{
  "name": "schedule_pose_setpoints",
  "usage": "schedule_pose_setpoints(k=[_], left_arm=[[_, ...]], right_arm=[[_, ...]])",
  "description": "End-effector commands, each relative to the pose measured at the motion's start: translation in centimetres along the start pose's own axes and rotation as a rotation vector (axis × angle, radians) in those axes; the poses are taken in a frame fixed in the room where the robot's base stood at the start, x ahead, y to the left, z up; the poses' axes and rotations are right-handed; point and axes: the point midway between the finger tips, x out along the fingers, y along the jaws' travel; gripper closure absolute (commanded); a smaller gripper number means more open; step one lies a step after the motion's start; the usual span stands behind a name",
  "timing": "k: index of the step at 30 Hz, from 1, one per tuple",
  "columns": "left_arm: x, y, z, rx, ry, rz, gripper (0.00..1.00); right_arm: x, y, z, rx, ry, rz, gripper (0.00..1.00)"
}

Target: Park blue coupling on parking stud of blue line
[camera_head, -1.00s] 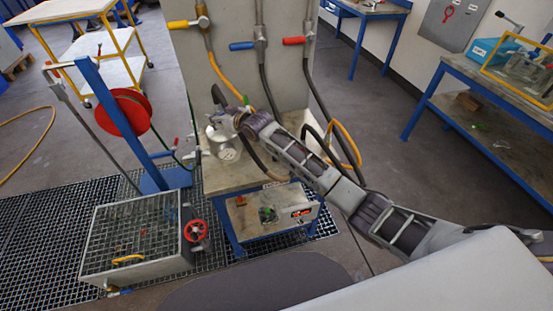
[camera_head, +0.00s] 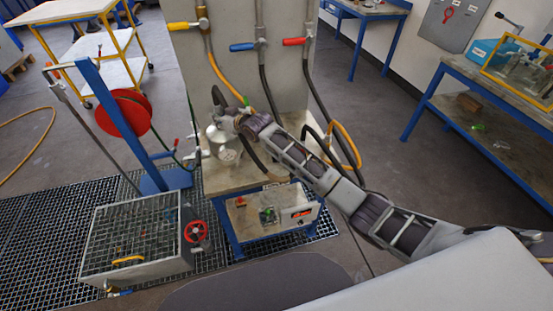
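The blue-handled valve (camera_head: 243,46) is in the middle of the three on the grey panel, and a dark hose hangs below it. I cannot make out the blue coupling or the parking stud; my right arm covers part of the hoses and bench. My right arm comes in from the right, and my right gripper (camera_head: 226,119) is at the silver flanged vessel (camera_head: 220,137) on the bench (camera_head: 216,183). Its fingers are too small and hidden to tell whether they are open or hold anything. My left gripper is out of view.
A yellow-handled valve (camera_head: 188,24) and a red-handled valve (camera_head: 298,40) flank the blue one. A red hose reel (camera_head: 124,112) and a grated box with a red handwheel (camera_head: 196,231) stand to the left. Dark and yellow hoses loop right of the bench.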

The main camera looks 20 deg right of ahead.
Motion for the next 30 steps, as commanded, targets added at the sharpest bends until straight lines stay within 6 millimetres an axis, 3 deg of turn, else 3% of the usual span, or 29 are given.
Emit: schedule_pose_setpoints(k=[30], left_arm=[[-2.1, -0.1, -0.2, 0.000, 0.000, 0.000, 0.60]], right_arm=[[-0.8, 0.0, -2.3, 0.000, 0.002, 0.000, 1.00]])
